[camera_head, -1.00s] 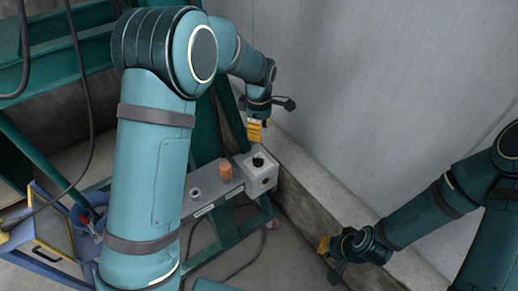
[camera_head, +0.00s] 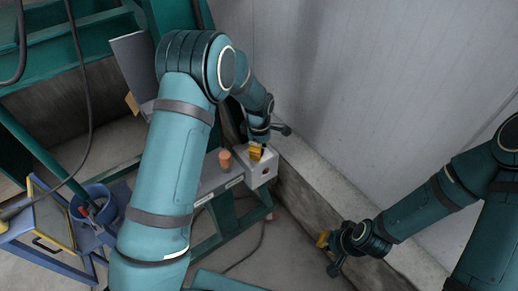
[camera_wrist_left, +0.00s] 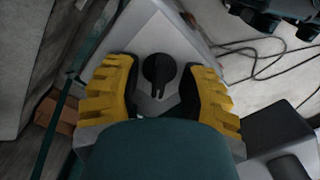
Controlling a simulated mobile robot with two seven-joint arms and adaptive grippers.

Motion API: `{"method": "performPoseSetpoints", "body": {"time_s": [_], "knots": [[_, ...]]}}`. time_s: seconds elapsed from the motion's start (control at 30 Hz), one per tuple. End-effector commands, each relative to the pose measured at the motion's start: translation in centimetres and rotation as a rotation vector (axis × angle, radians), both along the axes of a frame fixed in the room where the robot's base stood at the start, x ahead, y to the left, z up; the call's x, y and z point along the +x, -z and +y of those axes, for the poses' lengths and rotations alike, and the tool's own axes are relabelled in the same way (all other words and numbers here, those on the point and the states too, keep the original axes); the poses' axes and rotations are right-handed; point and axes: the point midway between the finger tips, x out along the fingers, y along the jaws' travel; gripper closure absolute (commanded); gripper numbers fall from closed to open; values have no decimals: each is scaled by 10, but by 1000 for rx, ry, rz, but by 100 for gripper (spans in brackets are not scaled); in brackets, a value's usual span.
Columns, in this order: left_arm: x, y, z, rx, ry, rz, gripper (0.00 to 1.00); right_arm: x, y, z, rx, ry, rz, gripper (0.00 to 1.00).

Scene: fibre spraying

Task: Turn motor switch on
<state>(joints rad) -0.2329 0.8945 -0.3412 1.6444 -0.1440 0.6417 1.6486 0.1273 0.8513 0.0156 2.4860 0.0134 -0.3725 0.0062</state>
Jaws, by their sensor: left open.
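The motor switch is a round black knob (camera_wrist_left: 158,70) on top of a light grey box. The box (camera_head: 263,172) sits at the end of a grey panel on the green frame. My left gripper (camera_head: 256,152) is right at the top of the box and hides the knob in the head view. In the left wrist view my left gripper (camera_wrist_left: 159,90) is open, with its yellow-backed fingers on either side of the knob. I cannot tell whether the fingers touch it. My right gripper (camera_head: 328,243) hangs low by the wall, away from the box; its finger opening is too small to tell.
An orange-brown cylinder (camera_head: 225,159) stands on the grey panel (camera_head: 214,180) beside the box. The wall (camera_head: 380,90) is close on the right. A blue cart (camera_head: 45,235) and a blue bucket (camera_head: 92,202) stand at lower left. Cables (camera_wrist_left: 262,52) lie on the floor.

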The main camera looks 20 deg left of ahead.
Motion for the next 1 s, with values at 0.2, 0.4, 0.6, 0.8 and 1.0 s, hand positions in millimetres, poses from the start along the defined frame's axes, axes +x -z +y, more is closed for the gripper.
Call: {"method": "performPoseSetpoints", "body": {"time_s": [0.2, 0.4, 0.6, 0.8, 1.0], "knots": [[0, 1, 0, 0, 0, -1, 59, 0, 0, 0, 0, 0, 0, 100], [0, 1, 0, 0, 0, 0, 100, 0, 0, 0, 0, 0, 0, 100], [0, 1, 0, 0, 0, 0, 100, 0, 0, 0, 0, 0, 0, 100], [0, 1, 0, 0, 10, 1, 100, 0, 0, 0, 0, 0, 0, 100], [-1, 2, 0, 0, 73, 1, 100, 0, 2, 0, 0, 0, 1, 100]]}}
